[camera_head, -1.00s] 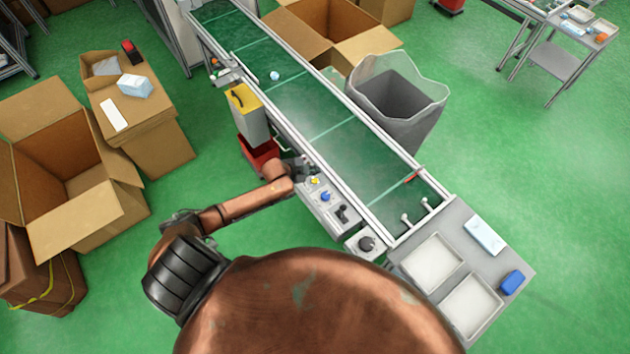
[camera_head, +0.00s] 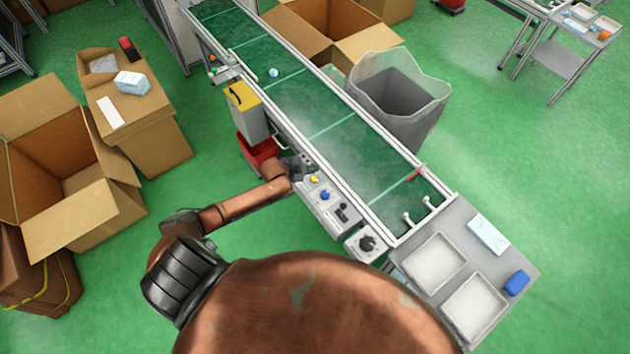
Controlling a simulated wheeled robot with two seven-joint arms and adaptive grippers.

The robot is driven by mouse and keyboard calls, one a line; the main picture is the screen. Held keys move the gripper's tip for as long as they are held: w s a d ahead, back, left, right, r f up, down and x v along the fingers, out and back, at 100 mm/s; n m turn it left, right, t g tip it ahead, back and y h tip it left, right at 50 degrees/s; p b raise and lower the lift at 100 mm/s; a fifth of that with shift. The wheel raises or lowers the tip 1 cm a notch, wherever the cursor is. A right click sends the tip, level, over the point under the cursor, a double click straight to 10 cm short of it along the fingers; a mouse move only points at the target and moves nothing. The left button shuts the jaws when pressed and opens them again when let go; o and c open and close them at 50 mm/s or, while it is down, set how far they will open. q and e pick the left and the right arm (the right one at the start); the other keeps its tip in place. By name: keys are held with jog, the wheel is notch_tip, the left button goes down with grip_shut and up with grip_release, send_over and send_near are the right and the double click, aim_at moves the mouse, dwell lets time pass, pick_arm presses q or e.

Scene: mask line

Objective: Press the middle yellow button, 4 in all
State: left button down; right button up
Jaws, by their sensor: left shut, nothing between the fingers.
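The yellow button (camera_head: 315,180) is on the grey control panel (camera_head: 318,201) along the near side of the conveyor. A blue button (camera_head: 325,195) sits just below it on the same panel. My left arm comes in from the left, and its gripper (camera_head: 305,163) is at the panel's upper end, just above and left of the yellow button in the picture. The gripper looks shut and empty, and the yellow button shows clear of it. The gripper hides the panel's upper end. My right gripper is out of view.
The green conveyor belt (camera_head: 340,133) carries a small pale round item (camera_head: 273,72). A black switch (camera_head: 342,212) and a dark knob (camera_head: 366,243) lie below the buttons. A red bin (camera_head: 258,153) stands close to my left arm. A grey waste bin (camera_head: 397,95) stands beyond the belt.

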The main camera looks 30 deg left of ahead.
aim_at(313, 180)
pick_arm(q)
notch_tip(313, 180, down, 5)
jog(key=b, duration=0.3)
dwell(0.9)
jog(key=shift+f, duration=0.15)
jog(key=shift+f, duration=0.3)
